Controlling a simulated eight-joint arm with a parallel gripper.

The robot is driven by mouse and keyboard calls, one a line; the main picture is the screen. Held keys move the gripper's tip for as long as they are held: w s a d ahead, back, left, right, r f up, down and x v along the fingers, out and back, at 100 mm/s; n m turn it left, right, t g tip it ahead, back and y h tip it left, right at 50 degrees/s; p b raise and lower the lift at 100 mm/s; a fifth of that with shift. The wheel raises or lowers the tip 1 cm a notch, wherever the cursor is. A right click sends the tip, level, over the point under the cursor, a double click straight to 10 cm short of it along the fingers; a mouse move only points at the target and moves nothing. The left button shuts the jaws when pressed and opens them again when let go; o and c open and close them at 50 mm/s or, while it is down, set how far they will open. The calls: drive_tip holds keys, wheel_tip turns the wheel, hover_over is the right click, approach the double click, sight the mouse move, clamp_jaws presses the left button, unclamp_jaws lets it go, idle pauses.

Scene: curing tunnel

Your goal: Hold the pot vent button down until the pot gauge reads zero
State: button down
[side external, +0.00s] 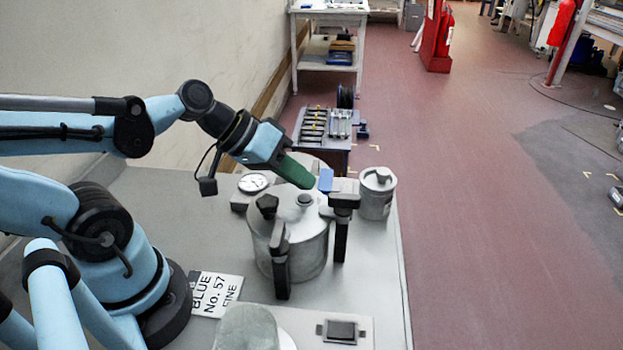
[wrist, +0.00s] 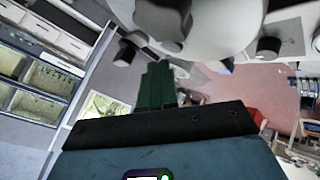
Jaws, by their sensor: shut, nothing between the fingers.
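The grey metal pot (side external: 300,252) stands on the bench with dark clamp handles around its lid. A small round knob, perhaps the vent button (side external: 304,200), stands on the lid. My gripper (side external: 307,184), with green fingers, is shut and empty, its tip close above that knob; I cannot tell if they touch. A white round gauge (side external: 253,182) sits on a grey block behind the pot at left; its reading is too small to tell. In the wrist view, my gripper's green fingers (wrist: 160,66) are together, below the blurred pale pot lid (wrist: 225,35); the button is not clear there.
A lidded grey canister (side external: 377,200) stands right of the pot, beside a small blue object (side external: 325,180). The bench's right edge is near.

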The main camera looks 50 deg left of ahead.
sight(299, 197)
drive_tip(key=shift+r, duration=2.5)
drive_tip(key=a+f+y, duration=0.1)
drive_tip(key=a+f+m+y, duration=0.1)
drive_tip(key=f, duration=0.1)
drive_tip(key=a+f+y, duration=0.1)
drive_tip(key=y, duration=0.1)
drive_tip(key=shift+f+m+g, duration=0.15)
drive_tip(key=shift+m+g, duration=0.25)
drive_tip(key=shift+w+a+f+m+y, duration=0.1)
drive_tip(key=shift+a+f+m+y, duration=0.15)
drive_tip(key=shift+a+y, duration=0.25)
